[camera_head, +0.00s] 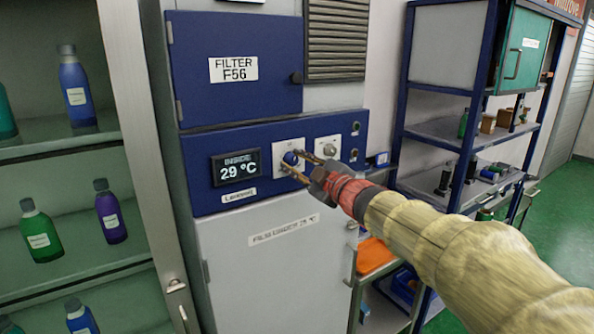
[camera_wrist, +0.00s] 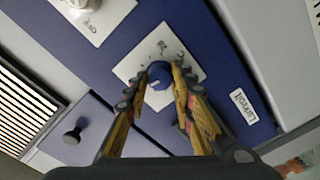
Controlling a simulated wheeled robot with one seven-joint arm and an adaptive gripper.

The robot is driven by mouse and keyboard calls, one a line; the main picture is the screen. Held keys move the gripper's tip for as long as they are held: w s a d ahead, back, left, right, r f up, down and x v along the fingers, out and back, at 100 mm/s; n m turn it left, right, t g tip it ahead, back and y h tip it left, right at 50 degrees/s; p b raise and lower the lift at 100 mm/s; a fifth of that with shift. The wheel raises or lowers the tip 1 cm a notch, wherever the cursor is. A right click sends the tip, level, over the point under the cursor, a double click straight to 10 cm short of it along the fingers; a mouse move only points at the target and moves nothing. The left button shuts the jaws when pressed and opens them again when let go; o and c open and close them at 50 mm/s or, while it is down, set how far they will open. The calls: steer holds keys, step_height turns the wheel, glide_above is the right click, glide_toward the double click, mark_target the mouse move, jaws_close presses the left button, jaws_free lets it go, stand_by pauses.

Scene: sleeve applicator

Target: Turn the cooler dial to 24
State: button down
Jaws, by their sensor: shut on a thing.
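The cooler (camera_head: 270,245) has a blue control panel with a display (camera_head: 237,168) reading 29 °C. The blue dial (camera_head: 290,158) sits on a white plate right of the display. In the wrist view the dial (camera_wrist: 159,75) lies between my fingertips, with a pale mark on its face. My gripper (camera_head: 291,163) reaches in from the right and is shut on the dial. The fingers hide part of the dial and its plate.
A second, pale knob (camera_head: 329,149) on its own plate is close to the right of the dial. The filter door (camera_head: 236,65) with a dark knob is above.

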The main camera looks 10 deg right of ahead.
steer(key=shift+n+b, duration=0.6)
steer(key=shift+n, duration=0.6)
steer(key=c, duration=1.5)
jaws_free()
steer(key=v, duration=1.2)
